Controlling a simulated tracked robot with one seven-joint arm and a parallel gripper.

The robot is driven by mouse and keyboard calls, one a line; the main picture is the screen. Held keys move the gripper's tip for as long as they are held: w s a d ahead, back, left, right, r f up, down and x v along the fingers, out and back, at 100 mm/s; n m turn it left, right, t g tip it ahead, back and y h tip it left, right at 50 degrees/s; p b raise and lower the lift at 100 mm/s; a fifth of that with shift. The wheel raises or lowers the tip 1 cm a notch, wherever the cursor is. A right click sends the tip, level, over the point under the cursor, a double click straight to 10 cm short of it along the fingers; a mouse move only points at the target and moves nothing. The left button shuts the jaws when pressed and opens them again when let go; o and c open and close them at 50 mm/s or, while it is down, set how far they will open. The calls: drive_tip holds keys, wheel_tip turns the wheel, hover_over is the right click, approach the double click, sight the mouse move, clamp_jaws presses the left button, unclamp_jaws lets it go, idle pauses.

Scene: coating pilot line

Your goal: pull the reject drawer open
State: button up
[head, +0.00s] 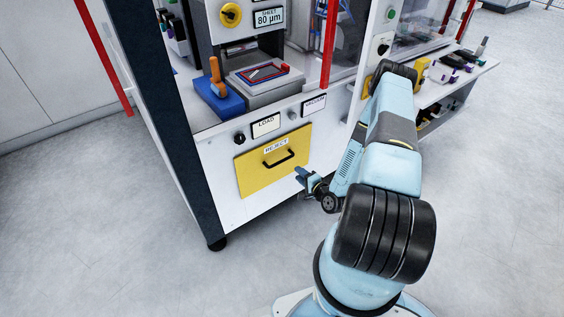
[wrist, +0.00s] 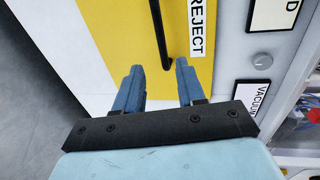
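The reject drawer has a yellow front (head: 260,178) set low in the white machine cabinet, flush with the panel around it. It carries a REJECT label (head: 276,146) and a black bar handle (head: 278,160). In the wrist view the yellow front (wrist: 125,28) fills the upper middle, with the black handle (wrist: 160,35) ending between and just beyond my fingertips. My gripper (wrist: 158,70) is open, with its two blue fingers apart and nothing between them. In the head view my gripper (head: 300,176) is right of the handle and apart from it.
Above the drawer are a LOAD label (head: 265,125), a black knob (head: 239,138) and a VACUUM label (head: 314,104). A blue block with an orange handle (head: 217,88) sits on the ledge. A dark post (head: 180,130) stands left. The floor before the cabinet is clear.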

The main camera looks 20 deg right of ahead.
sight(282, 160)
drive_tip(key=x, duration=1.3)
drive_tip(key=shift+w, duration=0.35)
clamp_jaws()
